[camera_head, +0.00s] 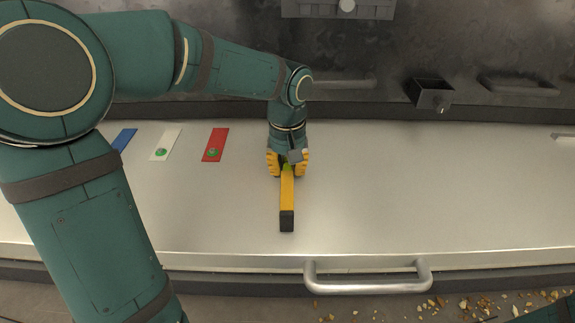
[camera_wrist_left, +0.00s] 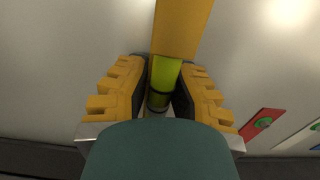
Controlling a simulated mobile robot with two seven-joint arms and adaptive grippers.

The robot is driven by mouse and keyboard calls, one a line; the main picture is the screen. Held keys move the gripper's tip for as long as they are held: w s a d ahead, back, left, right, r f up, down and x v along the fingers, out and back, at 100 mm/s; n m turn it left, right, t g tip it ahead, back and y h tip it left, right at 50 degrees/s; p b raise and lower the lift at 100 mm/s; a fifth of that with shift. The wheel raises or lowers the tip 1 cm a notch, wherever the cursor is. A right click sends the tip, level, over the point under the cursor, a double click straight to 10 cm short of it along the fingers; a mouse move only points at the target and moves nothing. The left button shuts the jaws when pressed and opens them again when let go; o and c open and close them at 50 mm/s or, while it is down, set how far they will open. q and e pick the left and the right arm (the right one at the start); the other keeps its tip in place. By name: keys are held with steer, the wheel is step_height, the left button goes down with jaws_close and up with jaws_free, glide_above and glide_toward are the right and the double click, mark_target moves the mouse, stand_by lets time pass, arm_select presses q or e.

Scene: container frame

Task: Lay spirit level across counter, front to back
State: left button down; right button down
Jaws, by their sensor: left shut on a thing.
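The spirit level is a yellow bar (camera_head: 287,193) with a black end cap, lying front to back along the metal counter (camera_head: 400,190) in the head view. Its black end points to the counter's front edge. My left gripper (camera_head: 287,165) is shut on the level around its green vial part. In the left wrist view the level (camera_wrist_left: 183,25) runs up between the two yellow fingers (camera_wrist_left: 160,95), with the green vial between them. The level's far end is hidden by my gripper and arm. I cannot tell whether the level touches the counter. My right gripper is not in view.
Blue (camera_head: 123,138), white (camera_head: 165,144) and red (camera_head: 215,145) strips lie left of the level; the white and red ones carry green round pieces. A handle (camera_head: 367,287) runs along the front edge. A dark open box (camera_head: 432,96) is at the back right.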

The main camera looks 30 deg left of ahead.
arm_select(q)
steer(key=shift+f, duration=0.2)
steer(key=c, duration=0.9)
jaws_free()
step_height(320, 180, up, 12)
steer(key=shift+s+r, duration=0.1)
